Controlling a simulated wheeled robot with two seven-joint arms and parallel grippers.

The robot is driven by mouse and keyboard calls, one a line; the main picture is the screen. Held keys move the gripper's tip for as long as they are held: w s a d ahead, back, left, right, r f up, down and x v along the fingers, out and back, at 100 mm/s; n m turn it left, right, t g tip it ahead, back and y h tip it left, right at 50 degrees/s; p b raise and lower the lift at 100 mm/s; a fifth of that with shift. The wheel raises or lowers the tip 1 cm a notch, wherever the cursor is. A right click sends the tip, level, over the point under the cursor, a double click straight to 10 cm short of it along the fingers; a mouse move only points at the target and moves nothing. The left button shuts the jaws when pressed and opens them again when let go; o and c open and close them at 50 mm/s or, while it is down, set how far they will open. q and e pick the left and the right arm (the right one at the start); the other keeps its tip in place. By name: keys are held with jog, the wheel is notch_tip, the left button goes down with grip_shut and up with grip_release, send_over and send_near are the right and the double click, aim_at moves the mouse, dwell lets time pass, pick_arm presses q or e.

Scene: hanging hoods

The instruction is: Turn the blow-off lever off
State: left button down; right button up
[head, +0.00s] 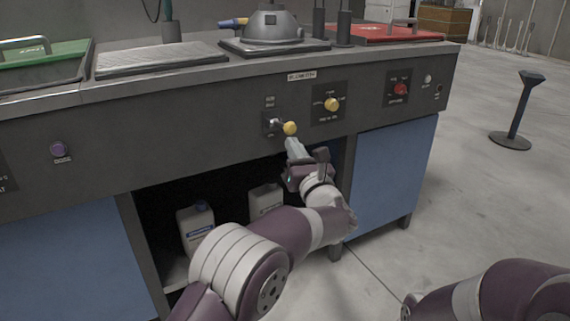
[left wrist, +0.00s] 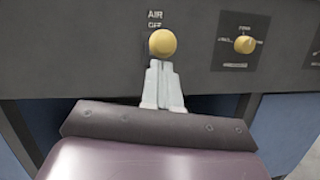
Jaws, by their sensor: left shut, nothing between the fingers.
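The blow-off lever has a yellow ball knob (head: 290,128) on a short stem that rises from a dark plate on the bench's front panel. In the head view the knob points out to the right of its plate. The knob also shows in the left wrist view (left wrist: 162,42), under a label reading "AIR OFF". My left gripper (head: 292,145) is shut and empty, with its fingertips just below the knob. In the left wrist view the fingertips (left wrist: 160,64) reach the knob's lower edge; I cannot tell whether they touch. My right gripper is not visible; only part of that arm shows.
A yellow rotary knob (head: 332,104) and a red knob (head: 400,89) sit on the panel to the right; a purple button (head: 58,149) is at left. White jugs (head: 196,225) stand in the open bay below. A post (head: 516,110) stands on clear floor at right.

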aim_at(290, 126)
pick_arm(q)
notch_tip(290, 126, up, 3)
jog(key=shift+g+h+p, duration=0.3)
jog(key=shift+g+p, duration=0.15)
jog(key=shift+g, duration=0.25)
jog(key=shift+r, duration=0.5)
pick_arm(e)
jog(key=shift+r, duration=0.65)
pick_arm(q)
jog(key=shift+a+r, duration=0.1)
jog(key=shift+r, duration=0.05)
